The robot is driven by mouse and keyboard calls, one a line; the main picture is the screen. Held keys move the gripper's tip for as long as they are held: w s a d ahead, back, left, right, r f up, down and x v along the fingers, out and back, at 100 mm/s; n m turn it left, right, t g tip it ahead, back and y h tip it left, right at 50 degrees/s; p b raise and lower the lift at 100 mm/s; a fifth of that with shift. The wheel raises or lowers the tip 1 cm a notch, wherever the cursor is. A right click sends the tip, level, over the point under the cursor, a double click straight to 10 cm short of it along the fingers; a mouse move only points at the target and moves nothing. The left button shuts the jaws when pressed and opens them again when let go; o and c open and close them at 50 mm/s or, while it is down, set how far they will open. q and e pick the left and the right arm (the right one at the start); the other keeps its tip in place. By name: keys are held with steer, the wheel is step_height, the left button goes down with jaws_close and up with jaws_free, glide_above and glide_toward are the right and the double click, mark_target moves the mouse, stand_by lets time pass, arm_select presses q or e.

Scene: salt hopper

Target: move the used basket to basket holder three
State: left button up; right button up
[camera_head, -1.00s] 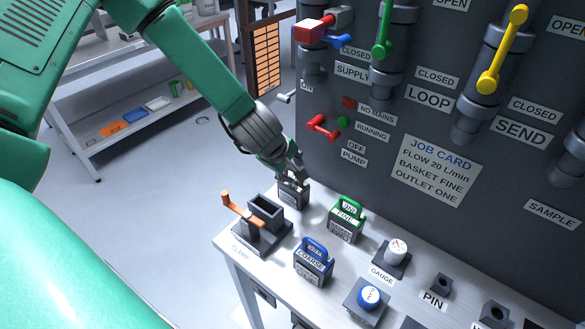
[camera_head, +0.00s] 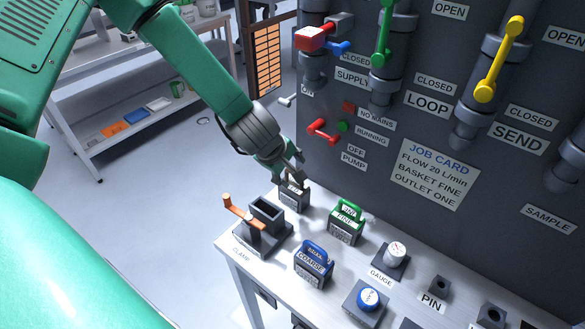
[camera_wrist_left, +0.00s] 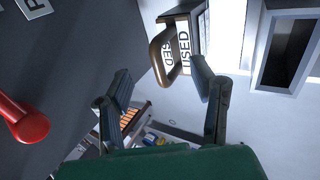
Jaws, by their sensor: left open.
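The used basket (camera_head: 293,199) is a dark box with a brown handle and a white label. It stands upright at the bench's far left corner, by the panel. In the left wrist view its handle (camera_wrist_left: 160,55) and the USED label (camera_wrist_left: 185,48) show at the top. My left gripper (camera_head: 299,176) is open and close above the basket, partly covering its top. In the left wrist view the gripper's fingers (camera_wrist_left: 162,88) are apart with nothing between them, and the handle lies beyond the fingertips. I cannot identify basket holder three. My right gripper is not in view.
The orange-handled clamp (camera_head: 240,213) with its open dark socket (camera_head: 266,213) stands just in front. The green fine basket (camera_head: 345,224) and blue coarse basket (camera_head: 313,266) stand to the right. The panel (camera_head: 350,180) with a red lever (camera_head: 322,130) rises close behind the gripper.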

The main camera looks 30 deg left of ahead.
arm_select(q)
steer(key=p+v, duration=0.3)
steer(key=v, duration=0.1)
steer(key=shift+s+r, duration=0.1)
steer(key=shift+r, duration=0.1)
stand_by(0.4)
steer(key=v, duration=1.1)
steer(key=shift+s+r, duration=0.2)
steer(key=shift+r, duration=0.1)
stand_by(0.3)
